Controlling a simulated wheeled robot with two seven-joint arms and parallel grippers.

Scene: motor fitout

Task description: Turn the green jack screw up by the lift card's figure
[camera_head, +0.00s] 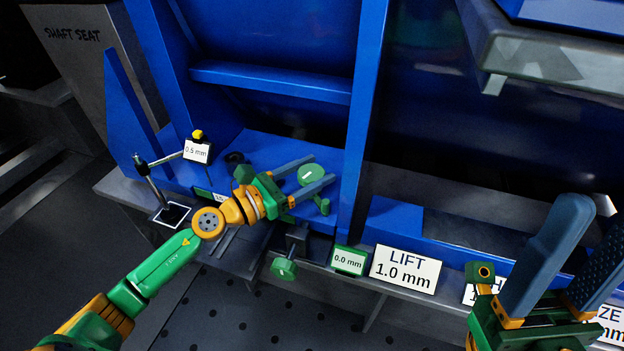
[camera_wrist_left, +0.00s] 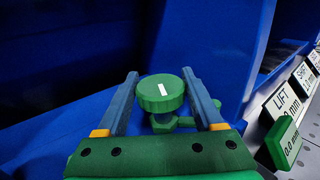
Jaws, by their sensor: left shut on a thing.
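The green jack screw (camera_head: 311,174) has a round head with a white mark and stands on the blue ledge; its head also shows in the left wrist view (camera_wrist_left: 160,94). My left gripper (camera_head: 320,170) is shut on that head, with one finger on each side, as the left wrist view (camera_wrist_left: 160,73) shows. The lift card (camera_head: 404,268) reads "LIFT 1.0 mm". A small green display (camera_head: 349,260) beside it reads "0.0 mm". My right gripper (camera_head: 595,222) is open at the lower right, with nothing seen between its fingers.
A dial stand (camera_head: 150,182) with a "0.5 mm" tag (camera_head: 196,151) stands left of my left gripper. Another green knob (camera_head: 284,268) sticks out below the ledge. A blue upright (camera_head: 362,120) rises just right of the jack screw. More cards, partly hidden, stand near my right gripper.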

